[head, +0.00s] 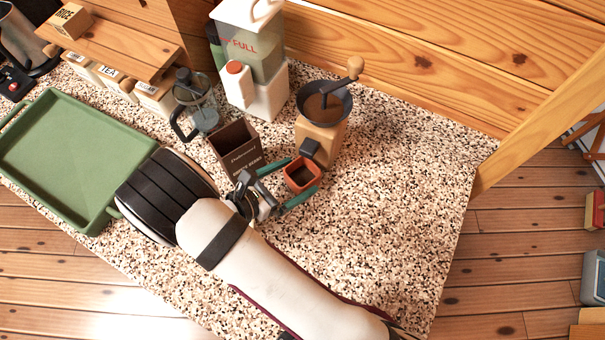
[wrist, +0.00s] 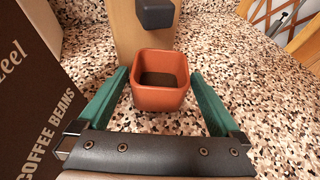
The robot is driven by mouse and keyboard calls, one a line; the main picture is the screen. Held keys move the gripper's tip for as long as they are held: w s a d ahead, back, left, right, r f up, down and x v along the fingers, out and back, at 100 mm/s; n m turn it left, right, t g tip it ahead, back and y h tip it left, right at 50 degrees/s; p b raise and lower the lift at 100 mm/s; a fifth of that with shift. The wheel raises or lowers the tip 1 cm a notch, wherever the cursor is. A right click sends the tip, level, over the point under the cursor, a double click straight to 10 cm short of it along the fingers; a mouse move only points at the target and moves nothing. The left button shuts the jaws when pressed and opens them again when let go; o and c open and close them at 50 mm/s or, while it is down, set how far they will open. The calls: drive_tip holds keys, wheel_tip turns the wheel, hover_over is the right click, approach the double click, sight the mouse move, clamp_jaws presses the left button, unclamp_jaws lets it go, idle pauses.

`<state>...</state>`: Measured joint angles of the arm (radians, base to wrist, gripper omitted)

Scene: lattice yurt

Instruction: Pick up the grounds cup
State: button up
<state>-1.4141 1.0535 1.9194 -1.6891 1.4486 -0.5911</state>
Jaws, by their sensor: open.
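The grounds cup (head: 301,174) is a small square terracotta-orange cup with dark grounds inside. It stands upright on the speckled counter, just in front of the wooden coffee grinder (head: 322,124). In the wrist view the cup (wrist: 160,97) sits between the two green fingers of my gripper (wrist: 160,92). The gripper (head: 287,182) is open, with one finger on each side of the cup. A gap shows beside the cup on both sides in the wrist view, and the fingers do not appear to touch it.
A dark coffee beans box (head: 236,147) stands close on the left of my gripper. Behind are a glass press (head: 197,105) and a white dispenser (head: 262,90). A green tray (head: 75,160) lies at the left. The counter to the right (head: 400,190) is clear.

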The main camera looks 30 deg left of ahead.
sight(303, 184)
drive_tip(key=x, duration=0.2)
drive_tip(key=shift+w+d+f, duration=0.1)
drive_tip(key=shift+w+d, duration=0.05)
drive_tip(key=shift+w, duration=0.15)
drive_tip(key=c, duration=1.2)
drive_tip(key=shift+o, duration=0.2)
drive_tip(key=r, duration=0.3)
drive_tip(key=shift+s+d+r, duration=0.2)
drive_tip(key=shift+s+r, duration=0.05)
drive_tip(key=shift+r, duration=0.05)
drive_tip(key=s+d, duration=1.2)
drive_tip(key=shift+s, duration=0.25)
drive_tip(key=shift+f, duration=0.1)
